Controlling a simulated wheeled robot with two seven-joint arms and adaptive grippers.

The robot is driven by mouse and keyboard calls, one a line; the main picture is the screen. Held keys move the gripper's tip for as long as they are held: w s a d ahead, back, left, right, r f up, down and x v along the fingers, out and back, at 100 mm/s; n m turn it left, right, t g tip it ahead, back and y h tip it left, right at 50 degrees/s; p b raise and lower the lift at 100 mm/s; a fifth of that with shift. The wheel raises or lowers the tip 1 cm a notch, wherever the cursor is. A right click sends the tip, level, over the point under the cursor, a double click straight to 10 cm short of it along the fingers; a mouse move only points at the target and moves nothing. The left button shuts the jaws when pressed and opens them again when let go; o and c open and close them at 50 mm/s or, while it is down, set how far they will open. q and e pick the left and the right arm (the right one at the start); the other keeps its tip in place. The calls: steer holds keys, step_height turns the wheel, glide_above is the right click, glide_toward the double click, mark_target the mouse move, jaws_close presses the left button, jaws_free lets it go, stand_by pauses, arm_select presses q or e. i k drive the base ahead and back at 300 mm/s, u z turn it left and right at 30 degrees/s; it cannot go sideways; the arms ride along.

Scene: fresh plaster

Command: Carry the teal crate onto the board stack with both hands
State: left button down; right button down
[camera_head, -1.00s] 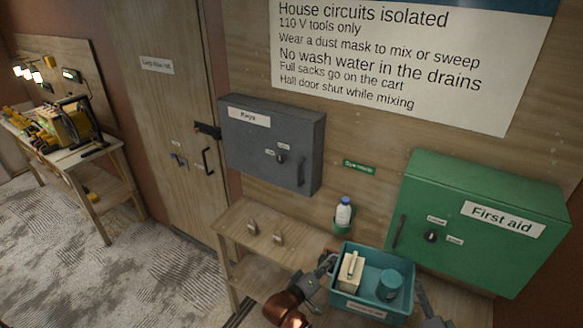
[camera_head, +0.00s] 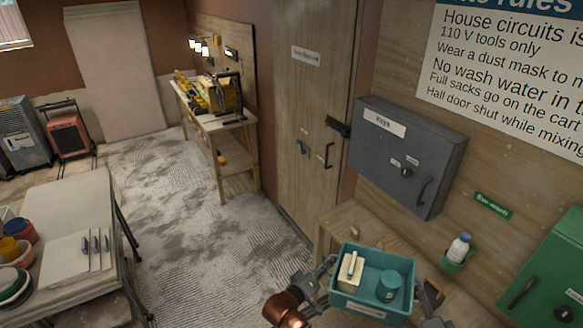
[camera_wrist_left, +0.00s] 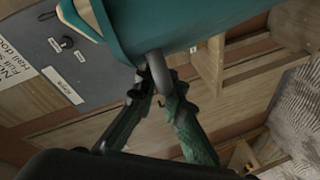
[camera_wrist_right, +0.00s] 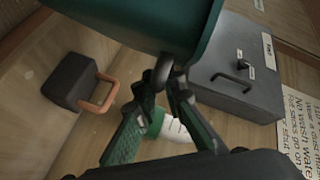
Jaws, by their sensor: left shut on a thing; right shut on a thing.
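The teal crate (camera_head: 391,313) hangs level in front of me at the bottom of the head view, between my two grippers. It holds a cream block-shaped item (camera_head: 350,271) and a teal round tub (camera_head: 390,284). My left gripper (camera_head: 328,266) is shut on the crate's left handle, seen closely in the left wrist view (camera_wrist_left: 158,75). My right gripper (camera_head: 425,290) is shut on the right handle, also in the right wrist view (camera_wrist_right: 167,75). A pale, flat-topped stack (camera_head: 75,205), apparently the board stack, stands at far left; its left side is cut off.
Trowels (camera_head: 95,243) and coloured pots (camera_head: 15,250) occupy the stack's near part; its far part looks clear. A wooden bench (camera_head: 345,215) and grey key cabinet (camera_head: 408,155) are close behind the crate. Open floor (camera_head: 200,240) lies between stack and bench.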

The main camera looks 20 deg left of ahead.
mark_target(73, 205)
steer(key=u, duration=1.65)
steer(key=i, duration=5.25)
